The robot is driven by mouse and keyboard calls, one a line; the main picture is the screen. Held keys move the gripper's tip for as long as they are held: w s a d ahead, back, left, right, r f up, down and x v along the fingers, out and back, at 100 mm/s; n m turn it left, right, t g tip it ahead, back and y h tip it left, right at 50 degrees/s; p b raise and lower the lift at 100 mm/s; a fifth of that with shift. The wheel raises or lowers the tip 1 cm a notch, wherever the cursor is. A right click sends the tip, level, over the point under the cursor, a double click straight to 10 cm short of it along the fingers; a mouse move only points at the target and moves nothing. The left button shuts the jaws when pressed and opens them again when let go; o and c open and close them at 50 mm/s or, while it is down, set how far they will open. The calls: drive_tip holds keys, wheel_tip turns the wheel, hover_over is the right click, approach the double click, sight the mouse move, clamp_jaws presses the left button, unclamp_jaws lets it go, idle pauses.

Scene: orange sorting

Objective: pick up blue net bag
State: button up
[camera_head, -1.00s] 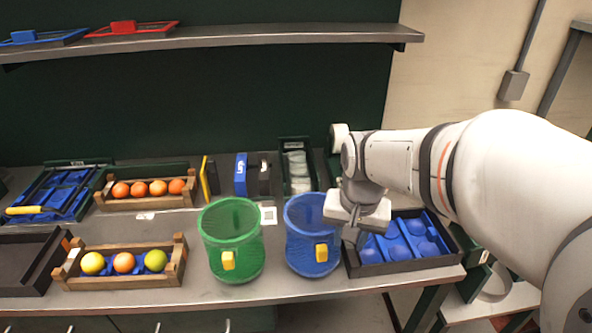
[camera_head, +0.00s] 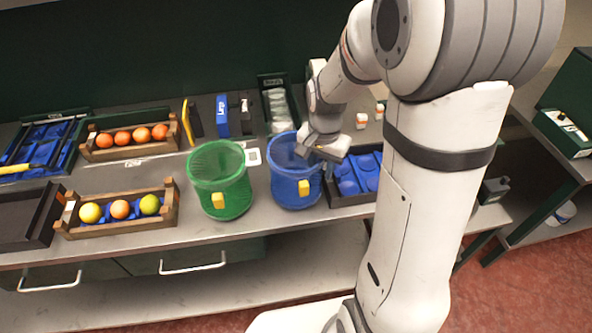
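The blue net bag (camera_head: 290,185) stands upright and open-topped on the workbench, with a yellow tag on its front. My gripper (camera_head: 318,158) is at the bag's upper right rim, pointing down. The gripper's fingers are small and partly hidden by the gripper body and the rim, so I cannot tell whether they are closed on the net. The green net bag (camera_head: 222,190) stands just left of the blue one, also with a yellow tag.
A wooden crate (camera_head: 172,212) with several fruits is at the left front, another (camera_head: 88,152) behind it. A black tray (camera_head: 350,201) with blue inserts is right of the blue bag. Dark bins stand at the left. The bench front edge is close to the bags.

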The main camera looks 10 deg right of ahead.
drive_tip(key=shift+f, duration=0.4)
drive_tip(key=shift+c, duration=0.2)
clamp_jaws()
